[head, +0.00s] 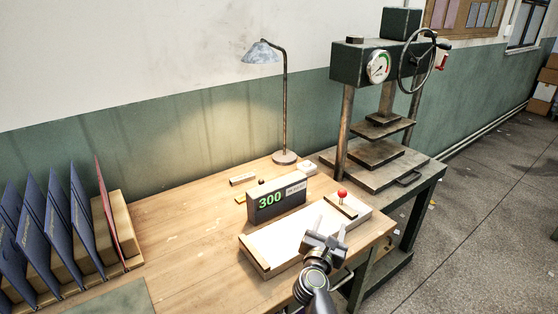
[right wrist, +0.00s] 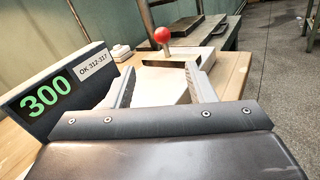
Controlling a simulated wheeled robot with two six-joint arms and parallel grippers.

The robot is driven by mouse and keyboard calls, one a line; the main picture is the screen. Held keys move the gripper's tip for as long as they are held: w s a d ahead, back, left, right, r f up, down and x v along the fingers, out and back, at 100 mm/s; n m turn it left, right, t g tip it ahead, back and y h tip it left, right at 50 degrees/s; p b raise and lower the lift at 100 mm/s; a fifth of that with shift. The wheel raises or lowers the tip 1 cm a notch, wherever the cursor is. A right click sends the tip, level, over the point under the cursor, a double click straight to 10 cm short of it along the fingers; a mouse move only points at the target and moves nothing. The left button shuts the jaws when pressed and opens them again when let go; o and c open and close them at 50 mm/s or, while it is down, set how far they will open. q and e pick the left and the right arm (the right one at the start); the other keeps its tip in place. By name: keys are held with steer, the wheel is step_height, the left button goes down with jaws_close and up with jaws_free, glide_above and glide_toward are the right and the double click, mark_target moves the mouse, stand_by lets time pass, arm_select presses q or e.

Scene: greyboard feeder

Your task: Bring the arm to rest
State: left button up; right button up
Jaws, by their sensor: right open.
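My right gripper (head: 332,229) is open and empty above the front right part of a white-topped feeder or scale (head: 275,240) on the wooden table. In the right wrist view its two fingers (right wrist: 163,90) stand apart with nothing between them, the white surface showing below. A red-knobbed lever (head: 342,194) stands at the unit's back right, just beyond the fingertips; its red ball also shows in the right wrist view (right wrist: 162,35). A display (head: 270,201) behind the white top reads 300 in green, with a label that reads OK 312-317. My left gripper is not in view.
A desk lamp (head: 285,157) stands at the table's back. A press (head: 375,150) with a gauge and handwheel stands on a metal bench at right. Blue folders (head: 60,225) and one red folder (head: 109,212) stand in a rack at left. The table's middle left is mostly clear.

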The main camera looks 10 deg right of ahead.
steer(key=shift+s+r+n+t, duration=0.15)
steer(key=shift+r+n+t, duration=0.05)
steer(key=shift+n+t, duration=0.25)
steer(key=s+a+r+n+t+y, duration=0.15)
steer(key=s+a+n+y, duration=0.35)
steer(key=n, duration=0.6)
steer(key=s+a+r+n+t+y, duration=0.1)
steer(key=s+n+t+y, duration=0.15)
steer(key=n+y, duration=0.75)
steer(key=s+f+n+g, duration=0.75)
steer(key=s+n, duration=0.35)
steer(key=n, duration=0.3)
steer(key=s+d+f+n+g+h, duration=0.3)
steer(key=s+d+n+g+h, duration=0.15)
steer(key=s, duration=0.55)
steer(key=s+d+f+n+g+h, duration=0.35)
steer(key=s+d, duration=0.25)
steer(key=s, duration=0.5)
step_height(320, 180, down, 22)
steer(key=d+g+y, duration=0.1)
steer(key=d+g, duration=0.1)
steer(key=s+a+f+g, duration=0.1)
steer(key=s+f, duration=1.3)
steer(key=f, duration=0.3)
steer(key=shift+s+a+f+y, duration=0.25)
steer(key=shift+s+a+y, duration=0.1)
steer(key=shift+s+y, duration=0.05)
